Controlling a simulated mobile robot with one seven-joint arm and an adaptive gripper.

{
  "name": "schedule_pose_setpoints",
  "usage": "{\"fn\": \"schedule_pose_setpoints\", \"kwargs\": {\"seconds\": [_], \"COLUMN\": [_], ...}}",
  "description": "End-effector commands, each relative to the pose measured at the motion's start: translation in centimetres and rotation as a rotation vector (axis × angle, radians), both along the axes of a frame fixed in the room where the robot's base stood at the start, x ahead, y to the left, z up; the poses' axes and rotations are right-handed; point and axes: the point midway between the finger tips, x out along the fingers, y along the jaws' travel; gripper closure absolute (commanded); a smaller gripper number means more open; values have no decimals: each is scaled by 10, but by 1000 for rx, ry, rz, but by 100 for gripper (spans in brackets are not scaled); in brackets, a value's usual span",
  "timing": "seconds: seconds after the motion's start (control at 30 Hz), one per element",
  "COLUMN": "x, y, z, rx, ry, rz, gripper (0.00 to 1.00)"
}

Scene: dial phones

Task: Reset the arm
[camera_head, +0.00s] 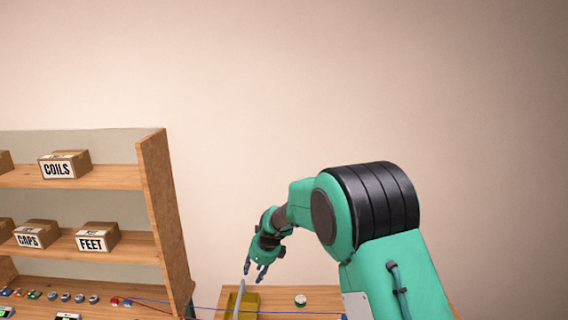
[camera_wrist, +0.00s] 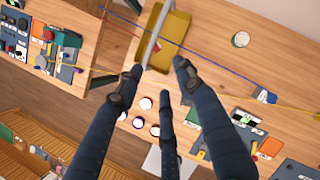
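My gripper (camera_head: 256,275) hangs fingers-down at the end of my green arm, over the wooden table (camera_head: 325,298). In the wrist view my gripper (camera_wrist: 155,80) shows three dark fingers spread apart, with nothing held between them. Below the fingers is a yellow tray (camera_wrist: 172,28) with a pale grey bar (camera_wrist: 142,38) across it. The yellow tray also shows in the head view (camera_head: 250,301). The bar passes close to the left fingertip in the wrist view; I cannot tell whether they touch.
A wooden shelf (camera_head: 158,200) with labelled boxes (camera_head: 64,164) stands at the left. A round white-topped item (camera_wrist: 240,39) sits right of the tray. Several small round pots (camera_wrist: 138,122) lie below the fingers. Blue and yellow cords cross the table. The wall side above is clear.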

Motion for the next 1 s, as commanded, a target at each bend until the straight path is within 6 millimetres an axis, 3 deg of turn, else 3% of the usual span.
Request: {"fn": "schedule_pose_setpoints", "kwargs": {"seconds": [0.1, 0.5, 1.0], "x": [-14, -78, -183], "y": [-21, -89, -167], "z": [27, 100, 157], "rx": [-34, -170, -361], "ry": [-44, -170, -303], "rz": [92, 408, 795], "gripper": [63, 63, 63]}}
